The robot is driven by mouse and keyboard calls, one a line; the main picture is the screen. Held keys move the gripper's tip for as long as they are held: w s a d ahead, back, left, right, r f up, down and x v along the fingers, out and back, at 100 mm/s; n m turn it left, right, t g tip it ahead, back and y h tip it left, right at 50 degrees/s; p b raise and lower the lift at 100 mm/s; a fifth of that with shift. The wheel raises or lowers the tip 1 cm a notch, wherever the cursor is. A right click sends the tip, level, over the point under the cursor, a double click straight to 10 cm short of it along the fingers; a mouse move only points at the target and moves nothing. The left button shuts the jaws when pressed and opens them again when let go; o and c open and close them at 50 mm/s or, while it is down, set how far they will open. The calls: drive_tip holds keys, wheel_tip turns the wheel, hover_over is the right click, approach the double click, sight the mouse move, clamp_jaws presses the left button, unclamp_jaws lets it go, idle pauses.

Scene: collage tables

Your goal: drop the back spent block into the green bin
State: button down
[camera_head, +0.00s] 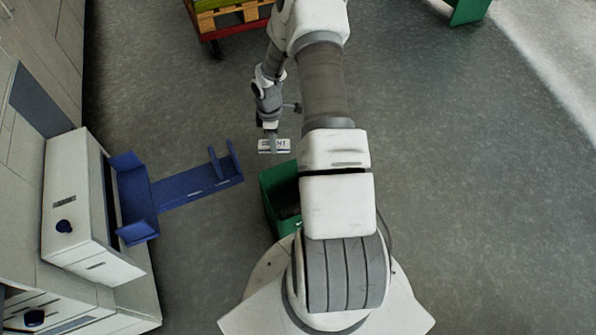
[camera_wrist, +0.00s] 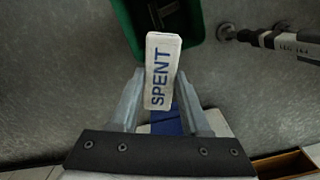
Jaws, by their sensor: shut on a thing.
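A white block (camera_wrist: 162,72) marked SPENT in blue is between the fingers of my gripper (camera_wrist: 160,92), which is shut on it. In the head view the block (camera_head: 280,146) hangs below my gripper (camera_head: 270,130), above the floor and just beyond the green bin. The open green bin (camera_head: 269,203) stands on the floor close to my base, partly hidden by my arm. Something dark shows inside it. In the wrist view the bin (camera_wrist: 124,22) is at the top, past the far end of the block.
A blue bracket-like holder (camera_head: 190,185) juts out from a white machine (camera_head: 75,210) at the left. A coloured wooden cart (camera_head: 232,25) stands at the top, and a green object (camera_head: 466,10) at the top right. The floor at the right is clear.

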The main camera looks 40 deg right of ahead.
drive_tip(key=s+d+f+n+b, duration=0.1)
drive_tip(key=d+f+n+b, duration=0.1)
drive_tip(key=f, duration=0.8)
drive_tip(key=s+d+f+n+b, duration=0.2)
drive_tip(key=d+f+b, duration=0.3)
drive_tip(key=f, duration=0.5)
drive_tip(key=shift+b, duration=0.45)
drive_tip(key=shift+f, duration=0.1)
drive_tip(key=shift+c, duration=1.5)
unclamp_jaws()
wheel_tip(320, 180, up, 18)
drive_tip(key=p, duration=0.5)
drive_tip(key=shift+f, duration=0.25)
